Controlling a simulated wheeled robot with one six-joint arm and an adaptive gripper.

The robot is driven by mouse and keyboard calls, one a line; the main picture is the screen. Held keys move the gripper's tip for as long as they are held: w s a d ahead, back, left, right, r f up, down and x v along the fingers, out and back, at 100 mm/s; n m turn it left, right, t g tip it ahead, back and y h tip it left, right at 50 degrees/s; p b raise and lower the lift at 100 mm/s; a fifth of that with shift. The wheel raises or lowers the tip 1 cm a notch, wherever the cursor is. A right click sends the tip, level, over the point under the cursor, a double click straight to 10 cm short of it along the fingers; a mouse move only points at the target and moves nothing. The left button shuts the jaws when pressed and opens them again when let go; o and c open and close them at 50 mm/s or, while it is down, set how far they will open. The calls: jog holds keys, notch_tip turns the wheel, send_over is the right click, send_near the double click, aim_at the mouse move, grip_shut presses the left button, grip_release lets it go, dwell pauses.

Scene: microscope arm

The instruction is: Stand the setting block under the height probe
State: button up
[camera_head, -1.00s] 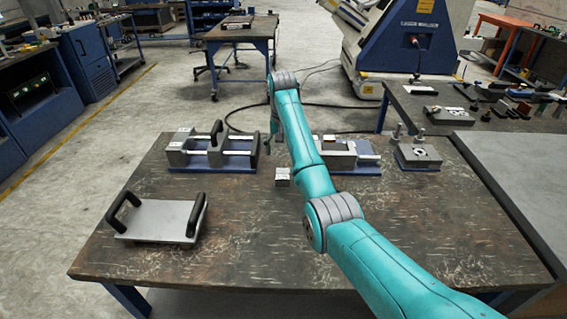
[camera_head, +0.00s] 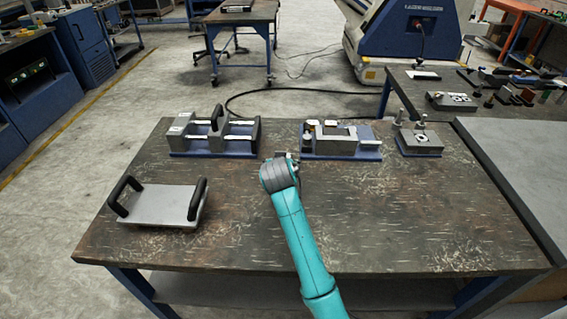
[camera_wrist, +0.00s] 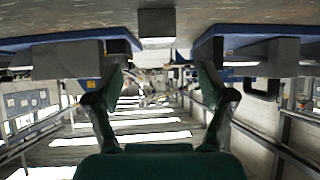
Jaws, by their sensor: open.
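In the wrist view, which shows the table upside down along the top edge, a small grey block (camera_wrist: 157,22) with a lighter end stands on the table, apparently the setting block. My gripper (camera_wrist: 162,82) is open and empty. The block shows beyond its fingertips, roughly between them sideways, with no visible contact. In the head view my arm hides the fingers and most or all of the block. Fixtures on blue bases stand at the table's back: left (camera_head: 212,138), middle (camera_head: 340,140) and right (camera_head: 419,140). I cannot tell which carries the height probe.
A grey plate with two black handles (camera_head: 161,206) lies on the table's left. The worn table top (camera_head: 420,220) is clear at the front and right. A grey bench (camera_head: 525,160) adjoins on the right. In the wrist view, blue-based fixtures flank the block with a gap between.

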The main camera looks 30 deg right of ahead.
jog(key=x, duration=0.5)
jog(key=shift+w+f, duration=0.1)
jog(key=shift+x, duration=2.65)
jog(key=shift+d+f, duration=0.1)
jog(key=shift+d, duration=0.05)
grip_shut()
